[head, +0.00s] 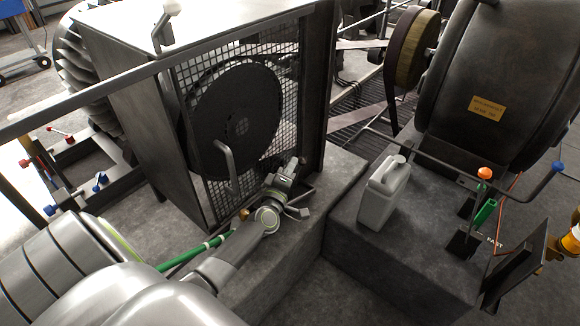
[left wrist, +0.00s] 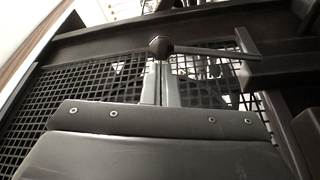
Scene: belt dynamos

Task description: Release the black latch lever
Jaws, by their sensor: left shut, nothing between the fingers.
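The black latch lever (left wrist: 205,50) shows in the left wrist view as a dark bar running right from a round knob, in front of the mesh guard (left wrist: 90,85). My left gripper (left wrist: 160,72) is shut and empty; its narrow fingers point up at the knob and end just beneath or against it, and I cannot tell whether they touch. In the head view my left gripper (head: 298,165) is at the lower right of the guard (head: 289,75), close to its frame. The lever is hard to make out there, partly hidden by my gripper. My right gripper is not in view.
A grey bent handle (head: 226,166) stands out from the guard, left of my gripper. A grey jerrycan (head: 383,195) stands on the concrete block at the right.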

